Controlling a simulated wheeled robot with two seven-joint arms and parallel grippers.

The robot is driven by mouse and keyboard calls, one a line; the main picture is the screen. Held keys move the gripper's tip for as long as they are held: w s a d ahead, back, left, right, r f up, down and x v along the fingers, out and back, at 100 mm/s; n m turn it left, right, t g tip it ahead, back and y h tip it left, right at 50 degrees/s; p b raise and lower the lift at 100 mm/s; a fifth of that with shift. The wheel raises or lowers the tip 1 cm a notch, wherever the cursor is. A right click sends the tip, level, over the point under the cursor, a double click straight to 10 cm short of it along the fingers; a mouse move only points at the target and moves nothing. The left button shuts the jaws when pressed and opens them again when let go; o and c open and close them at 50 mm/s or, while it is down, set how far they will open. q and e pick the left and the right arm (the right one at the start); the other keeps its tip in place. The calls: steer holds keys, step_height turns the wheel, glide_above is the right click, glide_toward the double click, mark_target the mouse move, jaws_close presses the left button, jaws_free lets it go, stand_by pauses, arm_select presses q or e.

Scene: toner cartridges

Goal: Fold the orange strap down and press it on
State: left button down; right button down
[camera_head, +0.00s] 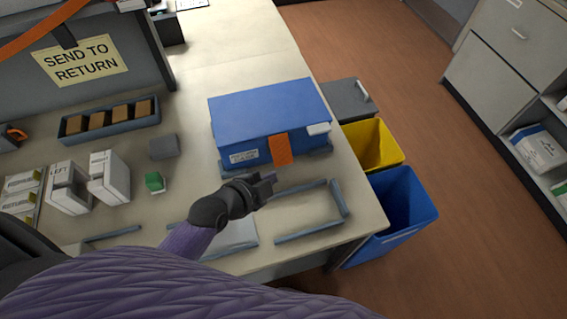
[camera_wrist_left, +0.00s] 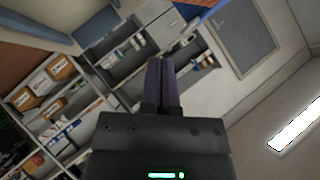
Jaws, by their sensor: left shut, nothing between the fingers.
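A blue box (camera_head: 268,108) with a closed lid stands on the table. The orange strap (camera_head: 281,150) hangs at its front face, right of a white label (camera_head: 244,157). I cannot tell whether the strap lies flat on the face or stands slightly off. My left gripper (camera_head: 270,178) is shut and empty, just in front of the box and a little below the strap, apart from it. Its closed fingers also show in the left wrist view (camera_wrist_left: 162,82), with shelves behind and no strap or box. My right gripper is not in view.
A grey U-shaped frame (camera_head: 311,229) lies at the table's front right. White cartons (camera_head: 109,176), a small green-and-white box (camera_head: 155,182) and a grey block (camera_head: 163,146) stand left. Yellow (camera_head: 374,146) and blue (camera_head: 404,207) bins stand beside the table's right edge.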

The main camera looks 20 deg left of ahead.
mark_target(276, 161)
arm_select(q)
steer(key=shift+w+d+f+b, duration=0.15)
steer(key=shift+w+f+b, duration=0.8)
steer(key=shift+w+f, duration=0.75)
steer(key=shift+w+d+f+b, duration=0.1)
steer(key=shift+w+f+b, duration=0.8)
steer(key=shift+w+f, duration=0.75)
steer(key=shift+w+r, duration=0.15)
steer(key=shift+r, duration=0.1)
steer(key=shift+w+a+f+m+t+b, duration=0.15)
steer(key=shift+f+m+t+b, duration=0.2)
steer(key=shift+b, duration=0.5)
steer(key=shift+w+a+f+m+t+b, duration=0.15)
steer(key=shift+f+t+b, duration=0.2)
steer(key=shift+f+b, duration=0.35)
steer(key=f+m+t+b, duration=0.1)
steer(key=b, duration=0.1)
steer(key=w+a+f+m+t+y+b, duration=0.1)
steer(key=b, duration=0.2)
steer(key=shift+w+t, duration=0.25)
steer(key=shift+t, duration=0.15)
steer(key=shift+w+a+f+m+t+b, duration=0.25)
steer(key=shift+w+m+t+b, duration=0.35)
steer(key=shift+b, duration=0.45)
steer(key=shift+a+m, duration=0.1)
steer(key=shift+m, duration=0.2)
steer(key=shift+w+a+b, duration=0.2)
steer(key=shift+w+b, duration=0.1)
steer(key=shift+b, duration=0.1)
